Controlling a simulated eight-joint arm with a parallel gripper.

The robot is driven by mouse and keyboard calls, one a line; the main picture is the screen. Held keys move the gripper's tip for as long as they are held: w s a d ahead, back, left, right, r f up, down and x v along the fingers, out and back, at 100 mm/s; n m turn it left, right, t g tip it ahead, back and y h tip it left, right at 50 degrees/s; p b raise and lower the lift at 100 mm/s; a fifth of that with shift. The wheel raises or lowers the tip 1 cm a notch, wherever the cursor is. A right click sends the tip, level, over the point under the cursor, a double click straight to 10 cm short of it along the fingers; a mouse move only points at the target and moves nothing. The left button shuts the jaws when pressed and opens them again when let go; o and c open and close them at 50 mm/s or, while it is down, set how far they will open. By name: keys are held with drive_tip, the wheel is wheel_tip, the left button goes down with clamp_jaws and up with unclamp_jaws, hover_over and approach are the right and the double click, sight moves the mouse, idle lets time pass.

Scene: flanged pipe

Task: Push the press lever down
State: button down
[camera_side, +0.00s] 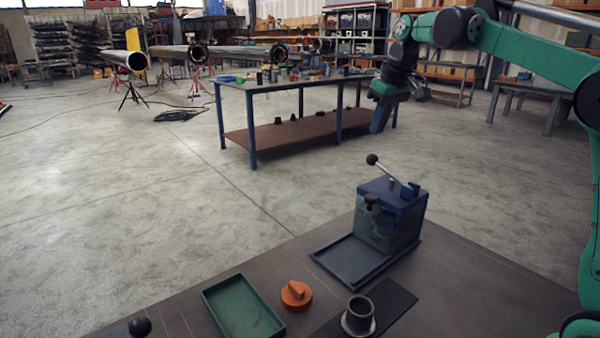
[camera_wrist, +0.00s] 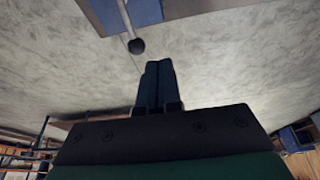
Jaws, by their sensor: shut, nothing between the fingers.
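The press (camera_side: 390,220) is a blue box with a clear-looking front, standing on a dark base plate on the near table. Its lever (camera_side: 385,171) is a light rod with a black ball knob (camera_side: 372,159), slanting up and to the left above the press top. My gripper (camera_side: 378,128) is above the knob in the side view, apart from it, with its blue fingers together and empty. In the wrist view, the closed fingers (camera_wrist: 159,63) point toward the knob (camera_wrist: 136,46), which shows just beyond and left of the tips. Part of the press (camera_wrist: 143,12) shows at the top edge.
On the near table are a green tray (camera_side: 243,308), an orange knobbed cap (camera_side: 296,295), a flanged pipe (camera_side: 358,316) on a dark mat (camera_side: 385,301), and a black ball (camera_side: 140,327) at the lower edge. A workbench (camera_side: 290,85) stands behind. The air around the lever looks clear.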

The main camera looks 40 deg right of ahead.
sight(375, 156)
drive_tip(key=shift+g, duration=0.4)
drive_tip(key=d, duration=0.4)
drive_tip(key=shift+w+f, duration=0.15)
drive_tip(key=shift+w, duration=0.25)
drive_tip(key=shift+x, duration=3.5)
drive_tip(key=shift+a, duration=0.1)
